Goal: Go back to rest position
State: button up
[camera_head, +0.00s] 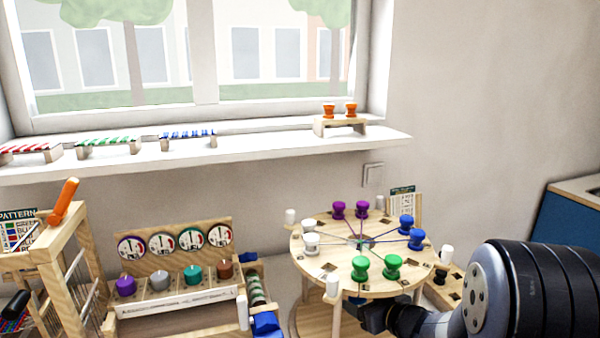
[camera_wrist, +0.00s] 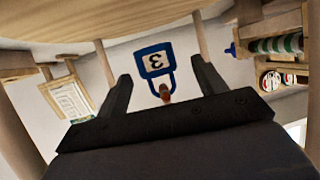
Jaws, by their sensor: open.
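My gripper (camera_wrist: 161,68) is open in the wrist view, its two dark fingers apart at the left and right. Between them in the picture a blue-framed tag (camera_wrist: 155,59) with a "3" shows, with a small reddish piece at its loop. I cannot tell how far beyond the fingers it is; neither finger visibly touches it. In the head view my arm reaches in from the right, and its dark end sits low by the front edge of the round wooden table (camera_head: 318,267). The fingertips are hidden there.
The round table carries purple, blue, green and white pegs. A rack with several coloured knobs and dials (camera_head: 178,262) stands to its left, beside a wooden frame with an orange handle (camera_head: 63,200). The windowsill (camera_head: 240,148) holds small bead boards. Bare wall is above right.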

dwell(0.4)
jog(key=shift+w+a+f+p, duration=0.2)
jog(key=shift+w+p, duration=0.15)
jog(key=shift+w, duration=0.15)
jog(key=p+v, duration=0.2)
jog(key=v, duration=0.9)
jog(key=b+x, duration=0.2)
jog(key=x, duration=0.9)
jog(key=shift+w+f, duration=0.1)
jog(key=shift+f, duration=0.15)
jog(key=shift+m+t+h, duration=0.3)
jog(key=shift+m+h, duration=0.4)
jog(key=shift+h, duration=0.1)
jog(key=shift+s+a+f+p+v, duration=0.2)
jog(key=shift+p+v, duration=0.4)
jog(key=shift+v, duration=0.6)
jog(key=shift+s+a+f+p+v, duration=0.15)
jog(key=shift+p+v, duration=0.4)
jog(key=shift+v, duration=0.65)
jog(key=shift+s+a+f+p+v, duration=0.15)
jog(key=shift+p+v, duration=0.45)
jog(key=shift+v, duration=0.65)
jog(key=shift+w+a+f+m+h+p, duration=0.2)
jog(key=shift+w+f+m+h+p, duration=0.35)
jog(key=shift+w, duration=0.3)
jog(key=shift+f, duration=0.1)
